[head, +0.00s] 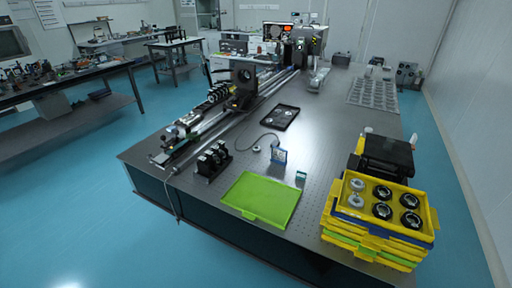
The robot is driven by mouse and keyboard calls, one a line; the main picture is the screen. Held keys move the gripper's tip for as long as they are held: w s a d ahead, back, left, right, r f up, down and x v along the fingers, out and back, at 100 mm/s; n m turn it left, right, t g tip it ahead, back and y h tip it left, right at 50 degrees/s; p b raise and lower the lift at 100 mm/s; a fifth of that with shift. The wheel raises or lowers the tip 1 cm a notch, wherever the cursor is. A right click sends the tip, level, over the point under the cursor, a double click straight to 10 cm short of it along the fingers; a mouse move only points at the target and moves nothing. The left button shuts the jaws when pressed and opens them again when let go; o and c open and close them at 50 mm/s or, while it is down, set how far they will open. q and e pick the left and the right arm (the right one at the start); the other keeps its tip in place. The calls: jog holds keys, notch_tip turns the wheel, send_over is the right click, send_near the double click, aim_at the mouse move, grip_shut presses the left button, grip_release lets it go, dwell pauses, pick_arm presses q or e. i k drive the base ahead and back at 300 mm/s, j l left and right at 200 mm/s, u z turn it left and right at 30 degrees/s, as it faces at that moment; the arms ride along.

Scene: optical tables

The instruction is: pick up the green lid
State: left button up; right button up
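The green lid (261,199) lies flat near the front edge of the optical table (318,163), left of a stack of yellow trays. Nothing lies on top of it. Neither of my grippers shows in the head view.
The stacked yellow trays (344,223) hold several round optics at the table's front right corner. A black mount block (213,160) and a rail assembly (225,106) stand to the left. A small blue-and-white item (279,156) and a dark tray (279,117) lie behind the lid.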

aim_at(272, 203)
jog(key=z, duration=0.45)
jog(key=i+j+z, duration=0.15)
jog(key=j+z, duration=0.25)
jog(key=j, duration=0.15)
jog(key=i+j+z, duration=0.1)
jog(key=j+z, duration=0.3)
jog(key=j, duration=0.15)
jog(key=j+z, duration=0.4)
jog(key=j, duration=0.2)
